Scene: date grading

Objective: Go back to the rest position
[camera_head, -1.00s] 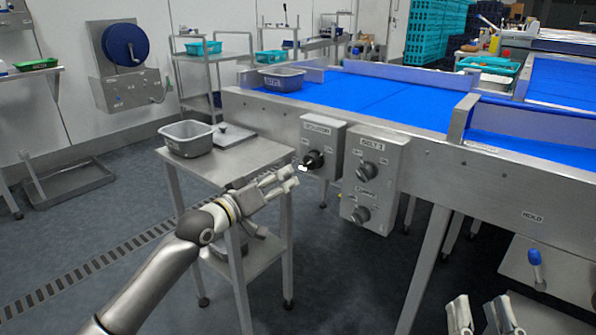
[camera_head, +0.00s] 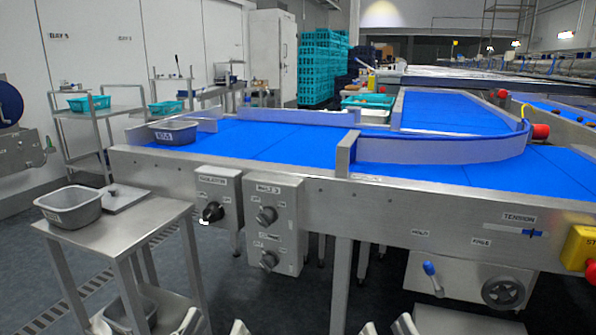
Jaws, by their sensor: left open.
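My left gripper (camera_head: 214,325) shows only by its fingertips at the bottom edge, left of centre. The two tips stand apart with nothing between them. It is in front of and below the isolator box (camera_head: 218,184) with its black knob (camera_head: 211,212), apart from it. My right gripper (camera_head: 388,326) shows only its two fingertips at the bottom edge, right of centre. They stand apart and look empty. The rest of both arms is out of the picture.
A steel side table (camera_head: 120,228) with a grey tub (camera_head: 70,206) stands at left. The conveyor's steel frame (camera_head: 400,210) runs across ahead, with a control box (camera_head: 275,222), blue lever (camera_head: 429,268) and handwheel (camera_head: 503,292). Dark floor shows below.

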